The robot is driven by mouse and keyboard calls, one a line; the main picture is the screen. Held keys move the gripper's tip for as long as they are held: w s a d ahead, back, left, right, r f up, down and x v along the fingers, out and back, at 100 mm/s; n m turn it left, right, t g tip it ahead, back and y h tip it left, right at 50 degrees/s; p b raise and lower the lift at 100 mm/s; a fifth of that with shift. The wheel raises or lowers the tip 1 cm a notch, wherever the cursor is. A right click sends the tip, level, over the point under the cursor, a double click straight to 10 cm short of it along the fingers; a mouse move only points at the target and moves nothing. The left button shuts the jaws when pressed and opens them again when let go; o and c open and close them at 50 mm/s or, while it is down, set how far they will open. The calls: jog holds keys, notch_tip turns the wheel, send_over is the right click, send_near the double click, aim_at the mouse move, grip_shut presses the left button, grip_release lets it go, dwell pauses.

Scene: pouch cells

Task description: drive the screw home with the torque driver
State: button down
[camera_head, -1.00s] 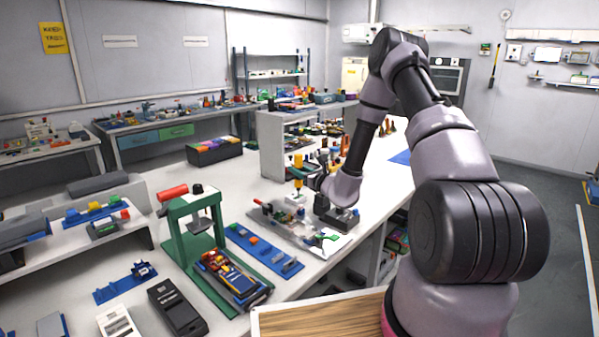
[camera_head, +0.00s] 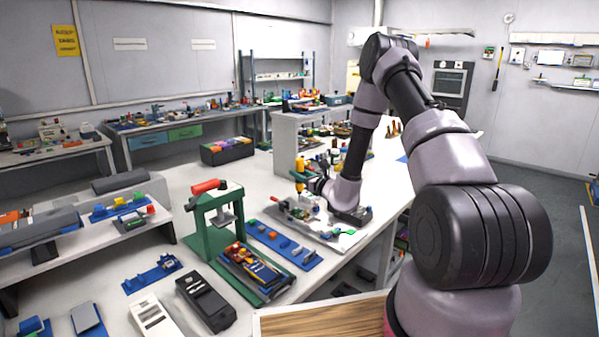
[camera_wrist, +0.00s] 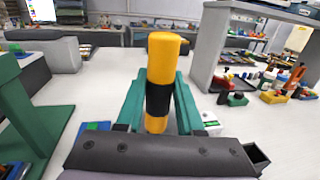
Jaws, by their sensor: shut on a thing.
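The torque driver (camera_wrist: 164,60), a yellow cylinder with a black band, stands about upright in the wrist view. My gripper (camera_wrist: 160,98) is shut on it, with green fingers at either side of the band. In the head view the driver's yellow handle (camera_head: 299,164) shows at the left of my gripper (camera_head: 305,180), above a light work plate (camera_head: 340,238) with small parts on it. The driver's lower end is hidden in the wrist view by my gripper body. I cannot make out the screw or whether the driver touches it.
A green press with a red handle (camera_head: 208,187) stands left of the plate. A blue strip with small parts (camera_head: 282,245) lies between them. Bottles and small parts (camera_wrist: 270,82) stand to the right in the wrist view. White bench top is clear behind the press.

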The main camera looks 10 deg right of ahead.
aim_at(300, 191)
jog(key=shift+f, duration=2.5)
jog(key=shift+f, duration=1)
dwell(2.0)
dwell(0.5)
jog(key=shift+r, duration=3.6)
